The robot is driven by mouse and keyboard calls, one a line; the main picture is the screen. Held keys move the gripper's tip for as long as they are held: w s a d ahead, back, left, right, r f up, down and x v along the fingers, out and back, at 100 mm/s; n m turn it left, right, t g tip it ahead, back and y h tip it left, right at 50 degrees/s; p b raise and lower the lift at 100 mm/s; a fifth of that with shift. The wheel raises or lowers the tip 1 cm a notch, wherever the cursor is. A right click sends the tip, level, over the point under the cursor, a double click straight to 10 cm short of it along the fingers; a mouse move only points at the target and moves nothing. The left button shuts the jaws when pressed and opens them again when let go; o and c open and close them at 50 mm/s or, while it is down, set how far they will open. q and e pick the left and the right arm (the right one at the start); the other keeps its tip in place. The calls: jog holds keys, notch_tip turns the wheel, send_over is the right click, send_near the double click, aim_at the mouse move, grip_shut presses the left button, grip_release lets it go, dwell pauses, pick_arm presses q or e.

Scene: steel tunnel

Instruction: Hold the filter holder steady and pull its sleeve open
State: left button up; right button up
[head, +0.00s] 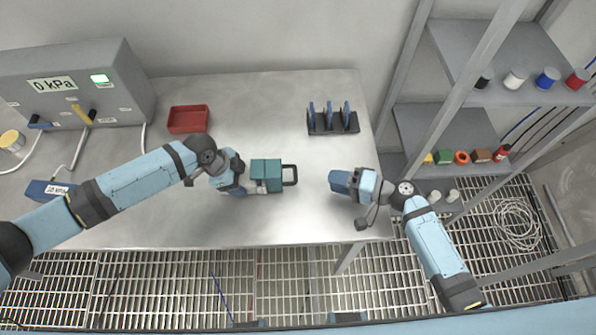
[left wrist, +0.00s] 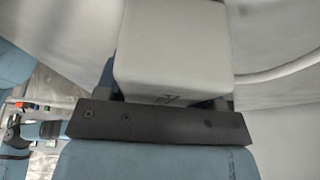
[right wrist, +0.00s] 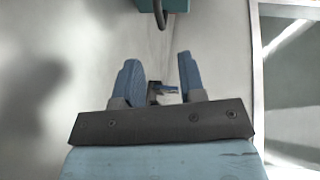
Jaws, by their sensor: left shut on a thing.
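The filter holder (head: 258,170) is a teal block on the steel table, with a dark loop handle (head: 290,175) on its right side, probably the sleeve's. My left gripper (head: 248,186) is at its left end, shut on it. In the left wrist view a pale grey block (left wrist: 175,50) fills the space between the fingers and hides most of them. My right gripper (head: 340,182) is to the right of the handle, apart from it, open and empty. In the right wrist view its two blue fingers (right wrist: 158,85) stand apart, and the handle (right wrist: 170,18) shows at the top edge.
A red tray (head: 188,119) and a dark rack with blue upright plates (head: 333,120) stand behind. A grey gauge box (head: 75,85) is at the back left. A shelf unit (head: 480,60) stands at the right. The table between handle and right gripper is clear.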

aim_at(276, 176)
jog(key=x, duration=1)
jog(key=shift+w+a+f, duration=0.15)
jog(key=shift+a, duration=0.25)
jog(key=shift+c, duration=0.5)
grip_shut()
